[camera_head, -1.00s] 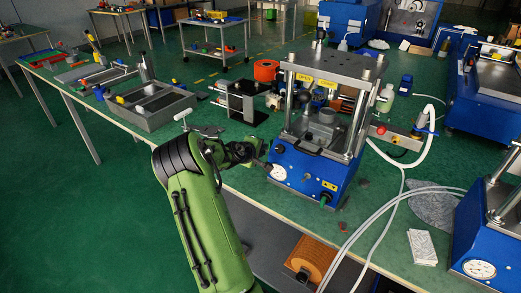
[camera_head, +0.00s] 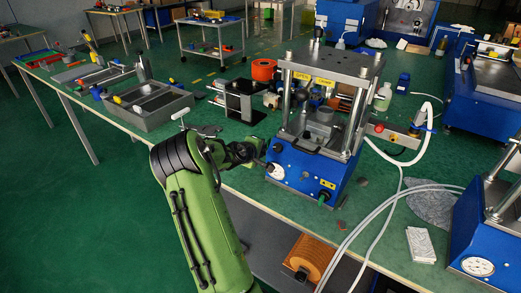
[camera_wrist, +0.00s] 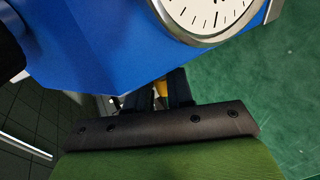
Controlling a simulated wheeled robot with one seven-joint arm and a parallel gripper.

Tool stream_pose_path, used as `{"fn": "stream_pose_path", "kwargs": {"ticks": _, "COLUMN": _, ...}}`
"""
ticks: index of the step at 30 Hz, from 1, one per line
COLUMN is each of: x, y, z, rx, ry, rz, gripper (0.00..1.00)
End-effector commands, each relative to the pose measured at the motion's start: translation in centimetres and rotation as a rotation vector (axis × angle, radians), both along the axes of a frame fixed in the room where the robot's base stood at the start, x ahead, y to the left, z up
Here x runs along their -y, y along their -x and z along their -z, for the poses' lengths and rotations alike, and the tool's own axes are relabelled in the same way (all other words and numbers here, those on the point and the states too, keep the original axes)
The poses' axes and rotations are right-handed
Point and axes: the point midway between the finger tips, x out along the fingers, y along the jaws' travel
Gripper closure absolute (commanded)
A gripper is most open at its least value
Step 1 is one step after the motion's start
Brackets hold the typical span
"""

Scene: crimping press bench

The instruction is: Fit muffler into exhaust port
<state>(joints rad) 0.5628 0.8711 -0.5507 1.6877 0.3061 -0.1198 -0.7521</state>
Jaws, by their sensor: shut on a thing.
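The blue press (camera_head: 300,165) with steel posts stands at the front edge of the green bench. Its round white gauge (camera_head: 276,171) is on the front face and shows large in the wrist view (camera_wrist: 208,12). My gripper (camera_head: 262,163) is just left of the gauge, close to the press. In the wrist view my gripper (camera_wrist: 160,92) is shut on a small yellowish, brass-like piece, apparently the muffler (camera_wrist: 160,89), mostly hidden between the dark fingers. The fingers point toward the blue housing by the gauge. I cannot make out the exhaust port, or whether the muffler touches the press.
A grey tray (camera_head: 150,103) lies on the bench at left.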

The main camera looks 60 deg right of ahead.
Motion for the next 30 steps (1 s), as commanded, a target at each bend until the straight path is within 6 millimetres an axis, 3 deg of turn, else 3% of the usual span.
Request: {"fn": "stream_pose_path", "kwargs": {"ticks": 30, "x": -0.09, "y": 0.78, "z": 0.00, "rx": -0.001, "ry": 0.000, "rz": 0.002, "gripper": 1.00}}
